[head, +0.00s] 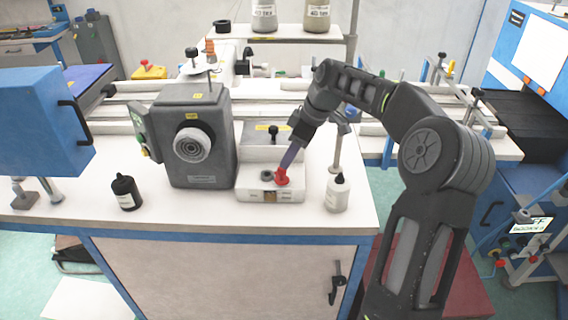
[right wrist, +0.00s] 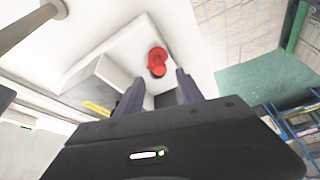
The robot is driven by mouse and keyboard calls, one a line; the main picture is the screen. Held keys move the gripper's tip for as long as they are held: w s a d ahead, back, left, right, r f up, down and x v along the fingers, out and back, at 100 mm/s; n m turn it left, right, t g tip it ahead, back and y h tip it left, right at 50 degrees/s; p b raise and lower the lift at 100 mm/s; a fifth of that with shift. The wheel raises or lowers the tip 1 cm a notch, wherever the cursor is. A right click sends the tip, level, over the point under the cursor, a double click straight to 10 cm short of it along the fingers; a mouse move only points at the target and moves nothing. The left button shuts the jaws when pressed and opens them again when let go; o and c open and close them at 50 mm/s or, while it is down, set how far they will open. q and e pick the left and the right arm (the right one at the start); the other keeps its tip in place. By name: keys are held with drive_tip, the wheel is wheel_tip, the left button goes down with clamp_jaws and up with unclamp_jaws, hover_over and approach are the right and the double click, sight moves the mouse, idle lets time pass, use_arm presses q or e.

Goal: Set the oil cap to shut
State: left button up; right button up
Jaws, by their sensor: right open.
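The red oil cap (head: 282,178) is on top of the low white box (head: 256,196) beside the grey machine head. A dark round fitting (head: 266,175) sits just left of it; I cannot tell whether it is the opening the cap covers. My right gripper (head: 286,165) reaches down at the red cap from above and partly hides it. In the right wrist view the red cap (right wrist: 157,60) lies just beyond and between the fingertips, and the right gripper (right wrist: 161,78) is open with nothing held. My left gripper is not in view.
The grey machine head (head: 195,135) stands left of the box. A black bottle (head: 126,192) and a white bottle (head: 338,193) stand on the white worktop (head: 200,210). A dark knob (head: 273,131) rises behind the cap. The front strip of worktop is clear.

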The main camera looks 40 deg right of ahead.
sight(281, 172)
drive_tip(key=x, duration=0.5)
drive_tip(key=shift+p, duration=0.35)
clamp_jaws()
